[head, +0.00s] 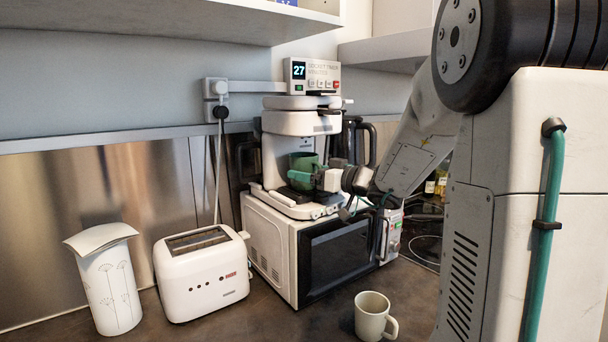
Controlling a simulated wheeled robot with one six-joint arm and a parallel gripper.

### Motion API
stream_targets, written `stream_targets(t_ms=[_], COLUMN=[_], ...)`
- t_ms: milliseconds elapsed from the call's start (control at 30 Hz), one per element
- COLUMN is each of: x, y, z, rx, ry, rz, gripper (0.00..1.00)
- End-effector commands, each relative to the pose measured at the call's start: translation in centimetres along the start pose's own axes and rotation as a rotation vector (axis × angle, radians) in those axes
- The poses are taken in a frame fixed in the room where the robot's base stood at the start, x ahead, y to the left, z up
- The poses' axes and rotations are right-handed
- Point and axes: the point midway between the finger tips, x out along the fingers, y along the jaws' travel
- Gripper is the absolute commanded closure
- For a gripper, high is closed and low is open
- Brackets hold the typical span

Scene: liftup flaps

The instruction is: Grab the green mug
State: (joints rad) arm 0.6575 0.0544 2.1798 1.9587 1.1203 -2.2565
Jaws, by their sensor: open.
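The green mug (304,160) stands on the tray of the white coffee machine (290,122), which sits on top of the microwave. My gripper (308,178), with greenish fingers, is at the mug's lower front right side. The jaws are open. The near finger overlaps the mug in the picture, and I cannot tell whether it touches. Part of the mug's lower body is hidden behind the gripper.
The white microwave (272,250) stands under the coffee machine. A timer box (312,76) is above the machine.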

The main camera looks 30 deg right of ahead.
Motion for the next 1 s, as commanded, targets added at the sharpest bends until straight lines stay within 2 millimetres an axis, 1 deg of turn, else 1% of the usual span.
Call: stream_targets(t_ms=[200,267,300,367,400,433,467,767,1000], x=[0.18,0.22,0.22,0.22,0.22,0.21,0.21,0.20,0.20], y=[-0.17,-0.25,-0.25,-0.26,-0.26,-0.26,-0.26,-0.25,-0.31], z=[0.00,0.01,0.01,0.01,0.01,0.01,-0.09,-0.15,-0.81], rx=[0.000,0.000,0.000,0.000,0.000,0.000,-0.001,-0.001,-0.004], ry=[0.000,0.000,0.000,0.000,0.000,0.000,0.001,0.001,0.002], rz=[-0.003,-0.004,-0.004,-0.004,-0.004,-0.004,-0.004,-0.004,-0.005], gripper=[0.08,0.25,0.36,0.53,0.64,0.72,0.79,0.79,0.79])
